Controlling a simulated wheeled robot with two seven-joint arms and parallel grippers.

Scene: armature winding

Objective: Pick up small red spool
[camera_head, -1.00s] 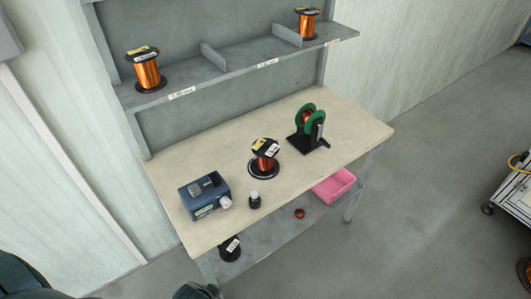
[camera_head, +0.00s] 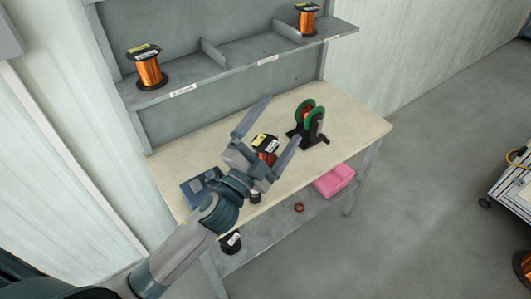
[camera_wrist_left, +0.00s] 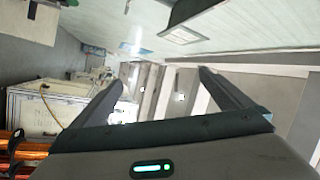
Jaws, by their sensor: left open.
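A small dark red spool (camera_head: 299,208) lies on the lower shelf under the table, left of the pink bin. It is too small to see in detail. My left gripper (camera_head: 283,120) is raised in front of the tabletop in the head view, fingers spread and empty. It is above and apart from the small red spool in the picture. Its two fingers (camera_wrist_left: 162,80) also stand wide apart in the left wrist view, with nothing between them. I cannot make out the small red spool in the left wrist view. My right gripper is not in view.
My left arm partly hides a copper spool (camera_head: 265,158) and a blue device (camera_head: 197,190) on the table (camera_head: 350,125). A green-flanged holder (camera_head: 310,118) stands behind. A pink bin (camera_head: 334,181) and a black spool (camera_head: 231,243) are below. Copper spools (camera_head: 149,70) stand on the upper shelf.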

